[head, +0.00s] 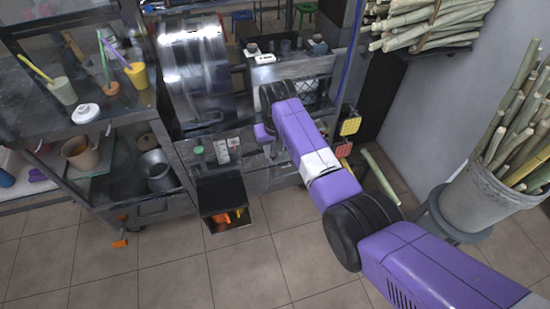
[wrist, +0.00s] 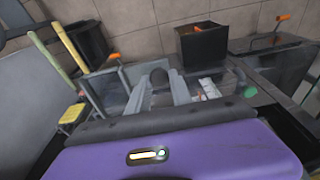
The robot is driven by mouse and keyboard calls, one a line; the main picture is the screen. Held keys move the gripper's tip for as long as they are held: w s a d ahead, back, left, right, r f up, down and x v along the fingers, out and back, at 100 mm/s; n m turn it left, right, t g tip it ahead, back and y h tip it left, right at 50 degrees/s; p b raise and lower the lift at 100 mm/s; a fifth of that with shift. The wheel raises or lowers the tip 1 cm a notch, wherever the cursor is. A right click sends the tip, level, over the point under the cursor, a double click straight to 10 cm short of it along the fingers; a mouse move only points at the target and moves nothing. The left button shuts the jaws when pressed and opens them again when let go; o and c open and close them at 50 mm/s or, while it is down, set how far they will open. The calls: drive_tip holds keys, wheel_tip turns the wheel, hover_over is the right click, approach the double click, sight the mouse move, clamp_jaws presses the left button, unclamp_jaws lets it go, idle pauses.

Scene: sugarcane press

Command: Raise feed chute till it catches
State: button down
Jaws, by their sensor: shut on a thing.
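The feed chute appears to be the grey metal panel (wrist: 108,92) on the press front in the wrist view; its full outline and tilt are hard to make out. My gripper (wrist: 160,92) shows there with its two grey fingers on either side of a dark rounded handle (wrist: 158,77), shut on it. The handle seems to belong to the chute, but the join is not clear. In the head view the steel press (head: 200,75) stands in the middle. My purple arm reaches to its front and hides most of the chute; the gripper (head: 272,150) is small and partly hidden there.
A black open bin (head: 222,195) with orange bits sits low at the press front. Yellow and red pads (head: 347,126) are right of my arm. A bucket of canes (head: 470,200) stands at right. A cart (head: 120,115) with cups is at left.

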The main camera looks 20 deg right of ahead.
drive_tip(key=shift+w+r, duration=0.1)
drive_tip(key=shift+r, duration=0.3)
idle(0.3)
drive_tip(key=c, duration=1.2)
unclamp_jaws()
drive_tip(key=shift+r, duration=0.1)
drive_tip(key=shift+s+r, duration=0.2)
drive_tip(key=shift+r, duration=1.05)
drive_tip(key=shift+s+r, duration=0.25)
drive_tip(key=shift+r, duration=1.05)
drive_tip(key=shift+s+r, duration=0.2)
drive_tip(key=shift+r, duration=1.05)
